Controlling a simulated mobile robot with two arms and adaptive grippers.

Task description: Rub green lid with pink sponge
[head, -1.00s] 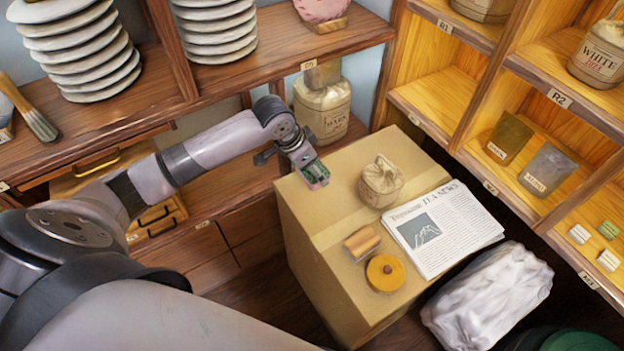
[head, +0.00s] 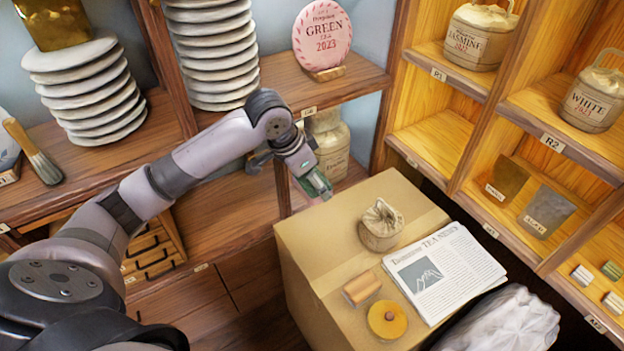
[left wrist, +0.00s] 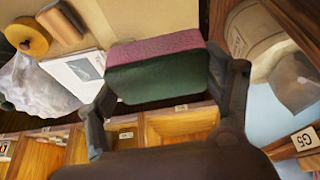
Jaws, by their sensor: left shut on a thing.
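The pink sponge (left wrist: 155,50) has a pink layer and a dark green layer. In the left wrist view it is between the fingers of my left gripper (left wrist: 165,78). My left gripper (head: 312,184) is shut on it. In the head view the sponge (head: 318,186) shows small, near the far left corner of the cardboard box, mostly its green side. No green lid can be made out in the head view now. My right gripper is in neither view.
The cardboard box (head: 300,262) bears a cloth-wrapped bundle (head: 381,226), newspapers (head: 445,270), an orange roll (head: 362,288) and a yellow disc (head: 387,320). A white crumpled bag (head: 505,325) is at right. Shelves with stacked plates (head: 212,50) and jars (head: 478,35) surround it.

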